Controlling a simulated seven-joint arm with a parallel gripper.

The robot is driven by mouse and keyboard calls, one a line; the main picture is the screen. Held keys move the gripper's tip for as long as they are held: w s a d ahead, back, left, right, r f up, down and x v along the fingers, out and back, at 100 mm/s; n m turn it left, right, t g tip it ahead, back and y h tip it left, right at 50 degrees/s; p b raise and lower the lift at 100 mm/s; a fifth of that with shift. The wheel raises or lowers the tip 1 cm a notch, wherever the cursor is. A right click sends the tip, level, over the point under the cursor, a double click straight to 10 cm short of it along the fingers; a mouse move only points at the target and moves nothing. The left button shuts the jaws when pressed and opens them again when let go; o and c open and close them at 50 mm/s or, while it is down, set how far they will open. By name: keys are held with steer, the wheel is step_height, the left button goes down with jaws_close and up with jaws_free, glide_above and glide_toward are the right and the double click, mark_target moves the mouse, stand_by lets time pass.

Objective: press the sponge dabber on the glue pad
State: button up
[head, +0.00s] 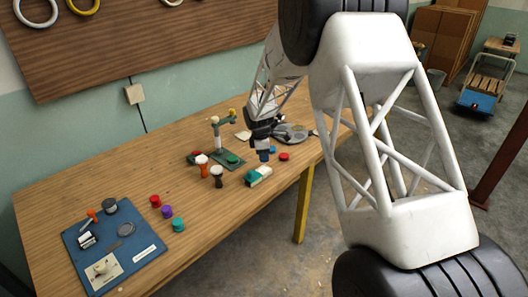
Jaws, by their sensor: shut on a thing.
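My gripper (262,144) is small in the head view, pointing down over the right part of the wooden table. It is shut on a small blue piece (263,156), which looks like the sponge dabber; its lower end is close to the table, and I cannot tell whether it touches. Just right of the gripper lies a round dark grey dish (291,133) with a paler middle, which may be the glue pad; the arm's end partly covers its left side. The blue piece is apart from the dish's middle, nearer the front.
A green stand (229,159) and two small goblet drums (202,166) stand left of my gripper. A teal-and-white block (258,175) and a red cap (284,156) lie close by. A blue board (138,238) with parts lies far left.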

steer(key=shift+f, duration=1.55)
steer(key=shift+f, duration=0.7)
stand_by(1.8)
steer(key=shift+r, duration=0.1)
steer(key=shift+r, duration=3.55)
